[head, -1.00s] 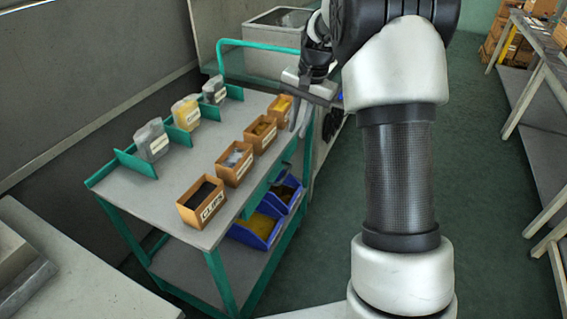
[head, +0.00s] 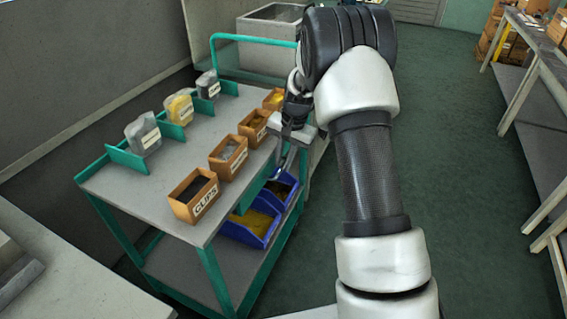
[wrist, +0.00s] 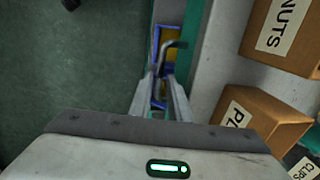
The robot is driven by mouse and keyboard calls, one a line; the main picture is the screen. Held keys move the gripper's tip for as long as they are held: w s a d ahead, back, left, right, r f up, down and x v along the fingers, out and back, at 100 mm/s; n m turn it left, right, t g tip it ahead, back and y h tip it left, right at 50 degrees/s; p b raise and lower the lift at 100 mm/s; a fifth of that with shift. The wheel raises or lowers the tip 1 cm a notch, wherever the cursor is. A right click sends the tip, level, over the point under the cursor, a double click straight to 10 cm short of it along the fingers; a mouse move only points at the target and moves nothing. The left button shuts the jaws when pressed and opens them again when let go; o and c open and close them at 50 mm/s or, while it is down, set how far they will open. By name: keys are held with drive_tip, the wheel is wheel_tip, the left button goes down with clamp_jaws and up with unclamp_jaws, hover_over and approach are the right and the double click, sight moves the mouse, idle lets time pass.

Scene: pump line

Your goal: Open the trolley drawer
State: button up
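The teal-framed trolley (head: 140,196) stands left of my arm. Its narrow green drawer front (head: 254,188) sits just under the top, on the side facing my arm. A grey bent handle (wrist: 172,46) shows in the wrist view beside the trolley's edge, above the blue bins. My gripper (wrist: 160,74) points down at this handle, with its fingers apart and part of the handle seeming to lie between the tips. I cannot tell whether they touch it. In the head view my gripper (head: 291,165) is beside the trolley's edge. The drawer looks shut.
Cardboard boxes, including the CLIPS box (head: 195,196), line the trolley's near top edge. Blue bins (head: 254,226) stand on the lower shelf. A grey bench (head: 75,270) is at front left. Green floor (head: 450,170) is clear to the right.

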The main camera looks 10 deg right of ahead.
drive_tip(key=shift+f, duration=0.15)
drive_tip(key=shift+c, duration=0.4)
clamp_jaws()
drive_tip(key=shift+d, duration=0.1)
drive_tip(key=s+d, duration=1.2)
drive_tip(key=d, duration=0.4)
drive_tip(key=shift+s+d, duration=0.15)
drive_tip(key=shift+d, duration=0.2)
drive_tip(key=shift+o, duration=0.4)
unclamp_jaws()
